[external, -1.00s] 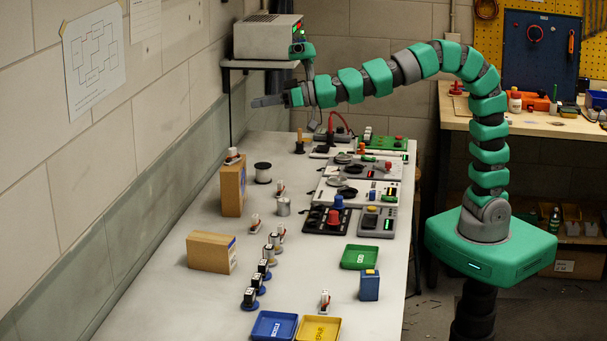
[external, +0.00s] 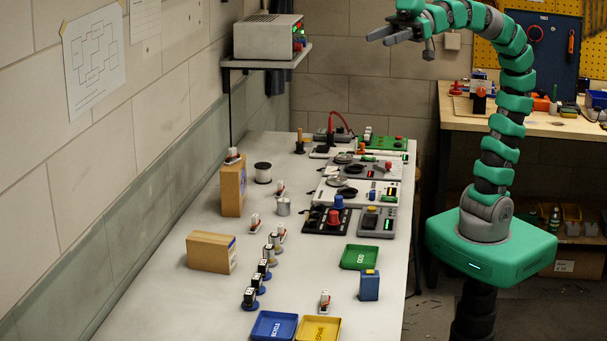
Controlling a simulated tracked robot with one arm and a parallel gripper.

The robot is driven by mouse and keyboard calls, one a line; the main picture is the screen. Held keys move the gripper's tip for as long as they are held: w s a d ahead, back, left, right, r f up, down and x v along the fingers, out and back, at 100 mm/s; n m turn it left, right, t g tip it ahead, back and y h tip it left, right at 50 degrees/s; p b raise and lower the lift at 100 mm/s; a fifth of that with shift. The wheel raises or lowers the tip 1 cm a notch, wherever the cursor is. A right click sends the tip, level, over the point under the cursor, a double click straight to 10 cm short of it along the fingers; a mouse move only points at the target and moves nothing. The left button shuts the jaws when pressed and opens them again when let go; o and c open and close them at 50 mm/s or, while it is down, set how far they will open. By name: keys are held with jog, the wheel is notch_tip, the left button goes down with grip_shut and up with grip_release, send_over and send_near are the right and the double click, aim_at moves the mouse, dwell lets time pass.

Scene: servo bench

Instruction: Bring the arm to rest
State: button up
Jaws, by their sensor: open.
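My gripper (external: 378,37) is high in the air near the top of the picture, above and behind the far right part of the bench (external: 175,300). Its two grey fingers point left and stand apart, with nothing between them. My green and grey arm rises from its base at the right and bends over at the top. The top of the bend is cut off by the picture's upper edge. The arm touches nothing that I can see.
A grey instrument box (external: 268,37) sits on a wall shelf (external: 262,64) left of my gripper. Control panels (external: 358,192), a green tray (external: 359,257), a blue tray (external: 273,325), a yellow tray (external: 318,328), and cardboard boxes (external: 211,252) are on the bench. Air around my gripper is clear.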

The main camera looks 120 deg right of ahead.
jog(key=shift+w, duration=0.1)
dwell(0.3)
jog(key=w+d+f+m+t, duration=0.15)
jog(key=w+d+f, duration=0.35)
jog(key=w, duration=0.5)
jog(key=w+d+f+m+h, duration=0.45)
jog(key=d+f, duration=0.25)
jog(key=d, duration=0.6)
jog(key=s+d+f+m+g+h, duration=0.3)
jog(key=d+f+g+h, duration=0.1)
jog(key=d+f, duration=0.6)
jog(key=s+d+f+m+g+h, duration=0.3)
jog(key=d+f+g, duration=0.3)
jog(key=d+f, duration=0.5)
jog(key=s+d, duration=0.1)
jog(key=d, duration=0.1)
jog(key=shift+s+d+m+h, duration=0.15)
jog(key=shift+d+m+h, duration=0.2)
jog(key=shift+d+m, duration=0.05)
